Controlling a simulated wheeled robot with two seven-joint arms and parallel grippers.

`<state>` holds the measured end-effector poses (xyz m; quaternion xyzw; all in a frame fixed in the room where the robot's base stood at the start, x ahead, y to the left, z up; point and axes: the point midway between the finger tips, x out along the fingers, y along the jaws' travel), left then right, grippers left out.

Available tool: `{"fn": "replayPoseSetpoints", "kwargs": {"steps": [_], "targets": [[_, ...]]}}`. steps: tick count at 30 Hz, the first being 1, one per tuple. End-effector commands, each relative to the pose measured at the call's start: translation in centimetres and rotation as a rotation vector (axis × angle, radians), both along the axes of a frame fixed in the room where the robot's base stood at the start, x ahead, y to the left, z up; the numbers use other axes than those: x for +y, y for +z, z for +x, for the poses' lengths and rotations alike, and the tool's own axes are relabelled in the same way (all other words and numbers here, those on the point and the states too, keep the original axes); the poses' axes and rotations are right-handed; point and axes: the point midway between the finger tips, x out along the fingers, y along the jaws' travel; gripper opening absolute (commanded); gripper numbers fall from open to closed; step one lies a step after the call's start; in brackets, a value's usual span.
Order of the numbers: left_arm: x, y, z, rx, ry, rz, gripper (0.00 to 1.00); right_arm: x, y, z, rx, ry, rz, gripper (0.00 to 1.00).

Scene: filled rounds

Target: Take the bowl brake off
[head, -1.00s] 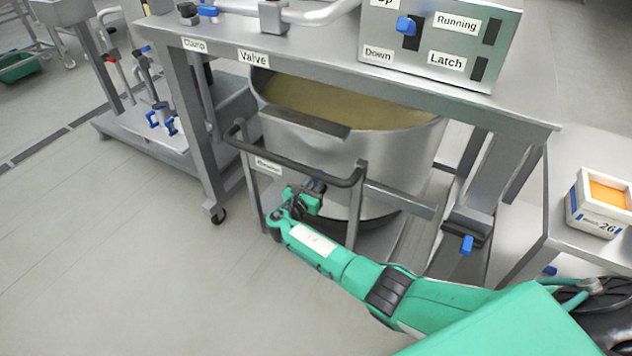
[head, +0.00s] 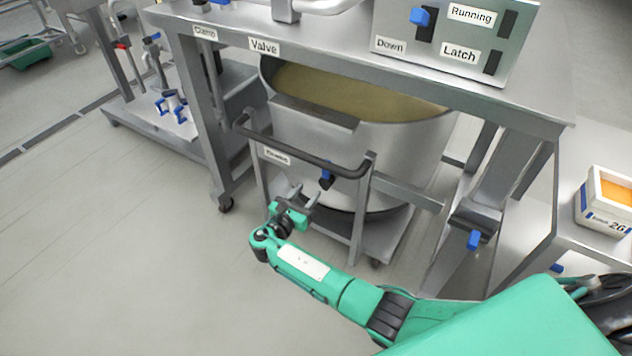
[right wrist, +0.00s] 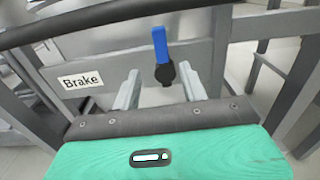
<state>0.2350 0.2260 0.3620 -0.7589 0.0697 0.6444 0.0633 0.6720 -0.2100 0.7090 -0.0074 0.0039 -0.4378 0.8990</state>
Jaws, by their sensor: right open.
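The bowl (head: 400,150) is a large steel vessel with yellowish contents, on a wheeled trolley under the steel frame. The brake lever (head: 326,172), a blue handle on a black pivot, is on the trolley below its dark push bar. In the right wrist view the brake lever (right wrist: 160,48) points up, right of the "Brake" label (right wrist: 82,80). My right gripper (head: 300,196) is open and empty, in front of the lever and lower left of it. In the right wrist view its fingers (right wrist: 160,90) stand either side of the pivot, apart from it. My left gripper is out of view.
The dark push bar (head: 300,152) runs above the gripper. A panel (head: 450,35) with Down, Running and Latch labels is on the frame top. A white box (head: 605,200) marked 26 stands on the right table.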

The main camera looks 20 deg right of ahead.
Motion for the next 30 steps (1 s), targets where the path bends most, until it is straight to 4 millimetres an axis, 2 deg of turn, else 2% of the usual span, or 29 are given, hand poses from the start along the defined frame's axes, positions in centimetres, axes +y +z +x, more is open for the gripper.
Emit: {"fn": "replayPoseSetpoints", "kwargs": {"steps": [3,9,30], "targets": [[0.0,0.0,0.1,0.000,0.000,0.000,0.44,1.5,-0.1,-1.2,0.000,0.000,0.002,0.44],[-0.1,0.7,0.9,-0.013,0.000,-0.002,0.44,2.7,0.0,-2.1,0.000,0.000,0.000,0.44],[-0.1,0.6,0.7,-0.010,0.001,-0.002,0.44,2.7,0.0,-2.1,0.000,-0.001,0.000,0.44]]}}
